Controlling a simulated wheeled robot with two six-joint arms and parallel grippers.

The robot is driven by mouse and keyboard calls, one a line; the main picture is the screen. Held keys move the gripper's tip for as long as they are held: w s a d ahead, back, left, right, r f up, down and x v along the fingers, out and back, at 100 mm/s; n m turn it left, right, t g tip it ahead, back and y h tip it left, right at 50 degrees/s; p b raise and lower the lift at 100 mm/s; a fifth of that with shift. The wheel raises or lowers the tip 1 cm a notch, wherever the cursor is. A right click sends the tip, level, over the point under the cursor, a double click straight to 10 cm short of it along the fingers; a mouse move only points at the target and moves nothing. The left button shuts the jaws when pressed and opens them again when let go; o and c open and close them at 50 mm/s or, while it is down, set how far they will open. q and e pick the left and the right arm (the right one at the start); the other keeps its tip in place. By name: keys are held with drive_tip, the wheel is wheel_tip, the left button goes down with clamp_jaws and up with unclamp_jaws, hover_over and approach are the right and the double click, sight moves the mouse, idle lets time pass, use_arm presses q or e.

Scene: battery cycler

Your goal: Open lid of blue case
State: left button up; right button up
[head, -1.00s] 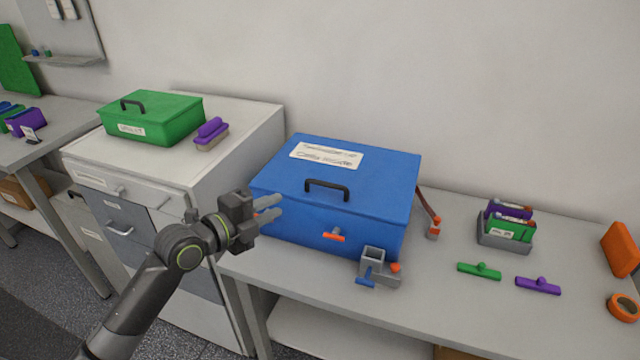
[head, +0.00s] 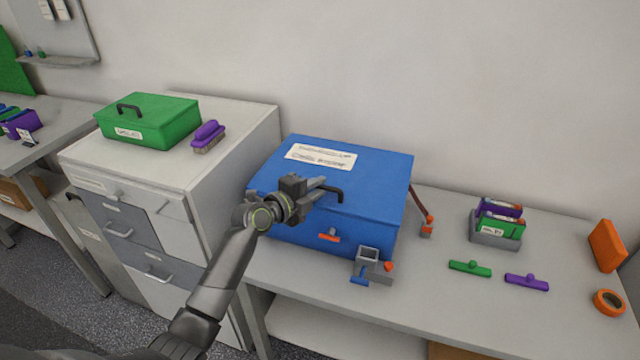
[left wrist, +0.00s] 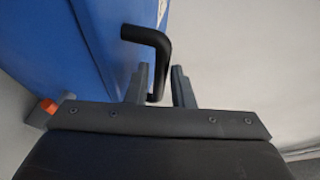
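The blue case (head: 377,190) stands on the bench with its lid shut and a white label on top. Its black handle (head: 338,193) is partly hidden by my left gripper (head: 322,186) in the head view. In the left wrist view the handle (left wrist: 154,45) reaches down between the two fingers of my left gripper (left wrist: 160,85). The fingers are apart, with a gap between the handle and the right-hand finger. An orange latch (head: 329,237) shows on the case front. My right gripper is out of view.
A grey holder (head: 367,260) with orange and blue parts stands against the case's front right. A rust-coloured bar (head: 420,212) is at its right side. A green case (head: 150,120) and purple brush (head: 208,135) sit on the cabinet. Green and purple pieces lie further right.

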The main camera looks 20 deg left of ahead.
use_arm(q)
drive_tip(key=shift+w+d+f, duration=0.15)
drive_tip(key=shift+w+d, duration=0.15)
drive_tip(key=shift+w, duration=0.35)
clamp_jaws()
